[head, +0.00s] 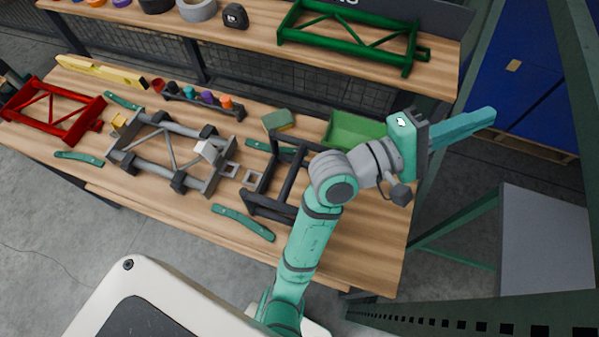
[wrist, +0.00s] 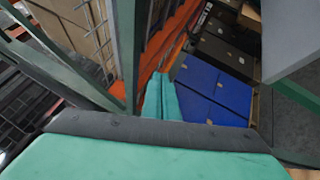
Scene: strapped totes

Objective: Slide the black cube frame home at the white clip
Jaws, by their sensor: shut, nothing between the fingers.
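The black cube frame (head: 262,184) stands on the wooden bench, partly hidden behind my arm in the head view. The white clip (head: 209,150) sits on the right end of a grey frame (head: 150,143), to the left of the black cube frame. A small gap with square metal pieces shows between the two frames. My gripper (head: 493,113) is shut and empty, held out to the right beyond the bench edge, well apart from both. In the wrist view its closed fingers (wrist: 160,98) point toward blue cabinets; neither frame nor clip shows there.
Teal straps (head: 243,222) lie around the grey frame. A green tray (head: 355,131) and a sponge (head: 278,120) sit behind the black frame. A red frame (head: 50,110) is at far left. A shelf with a green frame (head: 350,35) rises behind. Green posts stand at right.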

